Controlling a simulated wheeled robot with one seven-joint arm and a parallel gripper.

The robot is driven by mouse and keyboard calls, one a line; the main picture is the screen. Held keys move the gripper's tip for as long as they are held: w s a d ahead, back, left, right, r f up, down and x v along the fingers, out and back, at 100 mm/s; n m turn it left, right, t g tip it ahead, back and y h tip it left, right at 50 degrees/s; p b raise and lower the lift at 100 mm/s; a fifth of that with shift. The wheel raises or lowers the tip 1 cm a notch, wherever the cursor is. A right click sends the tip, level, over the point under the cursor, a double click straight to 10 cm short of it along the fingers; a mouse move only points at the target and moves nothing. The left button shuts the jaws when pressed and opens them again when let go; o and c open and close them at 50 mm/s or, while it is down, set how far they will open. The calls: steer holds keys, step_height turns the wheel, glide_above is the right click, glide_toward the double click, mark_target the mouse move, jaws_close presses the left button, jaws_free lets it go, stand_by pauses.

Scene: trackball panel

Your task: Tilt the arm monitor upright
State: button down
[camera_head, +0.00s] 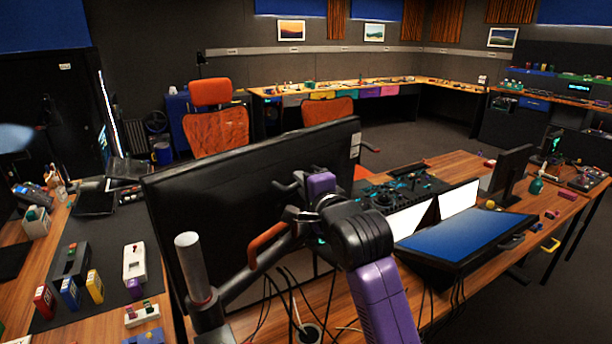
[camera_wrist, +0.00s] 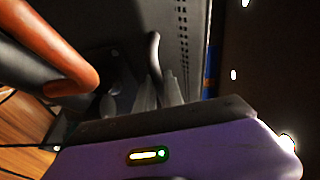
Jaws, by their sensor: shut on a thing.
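The arm monitor (camera_head: 235,185) is a wide black screen with its back to the head camera, standing near upright with some lean. Its dark back panel also fills the upper middle of the wrist view (camera_wrist: 130,25). A jointed support arm with an orange cover (camera_head: 268,245) runs from a grey post (camera_head: 193,268) to the monitor's back. My gripper (camera_head: 300,195) is at the back of the monitor. In the wrist view my gripper's fingers (camera_wrist: 158,88) are closed around a dark curved handle (camera_wrist: 154,50). The monitor's front is hidden.
A tilted blue screen (camera_head: 465,240) and a mixing console (camera_head: 400,190) stand on the desk to the right. Loose cables (camera_head: 300,315) hang below the monitor. The desk at left holds small coloured boxes (camera_head: 70,292). Orange chairs (camera_head: 218,130) stand behind.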

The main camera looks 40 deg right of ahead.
steer(key=shift+w+a, duration=0.1)
steer(key=shift+w, duration=0.2)
steer(key=c, duration=1.5)
jaws_free()
steer(key=shift+o, duration=0.2)
steer(key=b+v, duration=0.1)
steer(key=v, duration=0.6)
steer(key=shift+s, duration=0.35)
steer(key=shift+a+r, duration=0.1)
